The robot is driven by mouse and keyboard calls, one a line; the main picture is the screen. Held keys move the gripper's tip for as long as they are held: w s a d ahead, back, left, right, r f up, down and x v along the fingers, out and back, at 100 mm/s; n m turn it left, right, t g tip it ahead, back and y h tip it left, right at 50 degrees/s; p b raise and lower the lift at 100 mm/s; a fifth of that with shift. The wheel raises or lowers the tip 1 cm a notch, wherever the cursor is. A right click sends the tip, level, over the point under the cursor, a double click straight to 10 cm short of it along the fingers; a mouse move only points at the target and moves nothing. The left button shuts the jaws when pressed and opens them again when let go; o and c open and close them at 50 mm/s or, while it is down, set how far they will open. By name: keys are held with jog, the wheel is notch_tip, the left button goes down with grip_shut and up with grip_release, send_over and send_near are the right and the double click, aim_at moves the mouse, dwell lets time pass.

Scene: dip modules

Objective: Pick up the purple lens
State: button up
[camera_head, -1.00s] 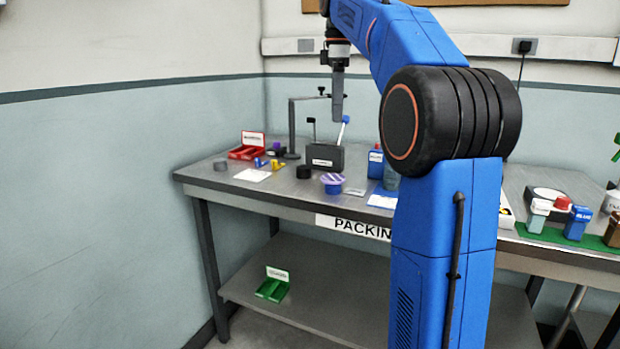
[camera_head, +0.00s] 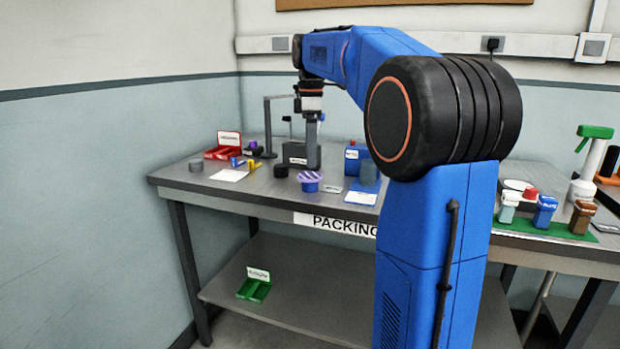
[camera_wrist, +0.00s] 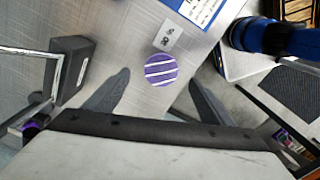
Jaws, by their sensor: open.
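A round purple piece with white stripes (camera_head: 309,176) sits on the packing table, on top of a blue base. In the wrist view this striped purple piece (camera_wrist: 160,70) lies between the lines of my two fingers. My gripper (camera_head: 312,166) points down over the table, just behind and above it; the wrist view shows the gripper (camera_wrist: 158,80) open with nothing between the fingers. Another small purple thing (camera_head: 252,145) stands farther back by a black round part. I cannot tell for sure which is the lens.
A dark grey box (camera_head: 296,153) and a metal stand (camera_head: 267,125) are close behind my gripper. A small labelled plate (camera_wrist: 168,36) lies beside the striped piece.

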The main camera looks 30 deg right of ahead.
aim_at(311, 175)
jog(key=shift+s+f, duration=0.15)
jog(key=shift+f, duration=2.3)
jog(key=c, duration=1.1)
